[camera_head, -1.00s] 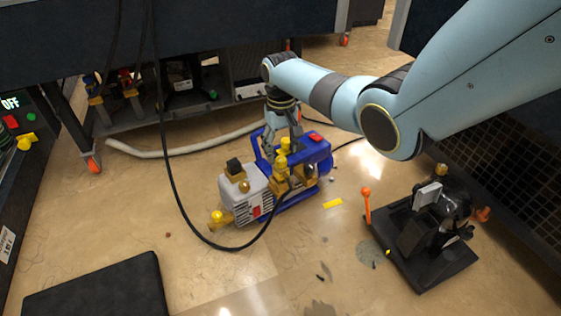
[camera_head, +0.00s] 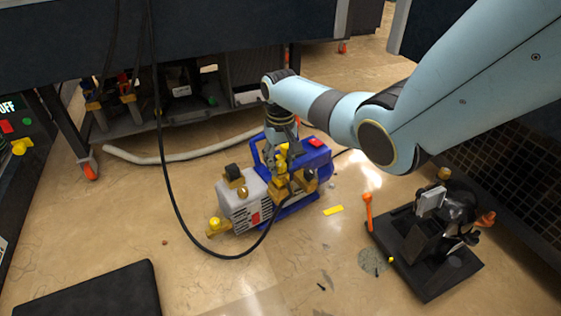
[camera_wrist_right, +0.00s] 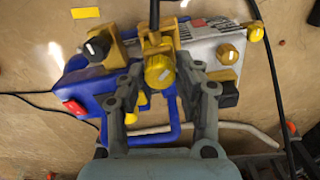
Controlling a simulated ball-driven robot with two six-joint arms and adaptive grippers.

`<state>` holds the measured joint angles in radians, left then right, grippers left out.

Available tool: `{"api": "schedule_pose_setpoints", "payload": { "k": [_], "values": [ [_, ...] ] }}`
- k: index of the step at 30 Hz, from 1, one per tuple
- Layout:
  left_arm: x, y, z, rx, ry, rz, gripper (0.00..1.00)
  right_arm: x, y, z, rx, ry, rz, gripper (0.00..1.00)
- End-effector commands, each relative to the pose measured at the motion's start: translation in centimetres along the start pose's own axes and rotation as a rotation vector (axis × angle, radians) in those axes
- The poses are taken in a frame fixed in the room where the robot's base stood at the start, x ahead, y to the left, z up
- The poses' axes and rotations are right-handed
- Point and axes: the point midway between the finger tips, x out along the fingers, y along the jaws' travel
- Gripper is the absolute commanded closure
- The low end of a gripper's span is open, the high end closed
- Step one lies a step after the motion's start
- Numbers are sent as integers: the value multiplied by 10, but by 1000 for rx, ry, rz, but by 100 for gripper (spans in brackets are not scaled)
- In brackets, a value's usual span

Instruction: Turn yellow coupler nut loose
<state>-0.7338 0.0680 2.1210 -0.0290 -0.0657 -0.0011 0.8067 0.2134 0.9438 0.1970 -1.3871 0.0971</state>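The blue and grey vacuum pump (camera_head: 242,208) stands on the floor with several yellow and brass fittings on it. My right gripper (camera_head: 280,158) points down at the pump's top from behind. In the right wrist view, the yellow coupler nut (camera_wrist_right: 159,69) shows between the tips of my right gripper (camera_wrist_right: 160,74), one finger on each side. The fingertips are close to the nut, but I cannot tell whether they touch it. My left gripper is not in view.
A black stand with an orange lever (camera_head: 367,212) is at the right. A black pad (camera_head: 95,292) lies at the lower left. The black hose (camera_head: 168,165) loops in front of the pump. A shelf (camera_head: 130,122) is behind; floor in front is mostly clear.

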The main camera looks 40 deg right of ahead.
Motion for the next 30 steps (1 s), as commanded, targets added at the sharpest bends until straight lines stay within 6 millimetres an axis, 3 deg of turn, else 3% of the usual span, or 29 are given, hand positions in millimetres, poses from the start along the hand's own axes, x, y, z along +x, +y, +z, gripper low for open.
{"api": "schedule_pose_setpoints", "payload": {
  "k": [1,7,19,30],
  "values": [
    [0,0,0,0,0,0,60,0,0,0,0,0,0,75],
    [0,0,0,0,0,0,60,0,0,0,0,0,0,100],
    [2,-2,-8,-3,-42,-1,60,-2,0,0,-74,1,0,100],
    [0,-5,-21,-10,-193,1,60,-3,0,0,-363,0,0,100]
  ]
}}
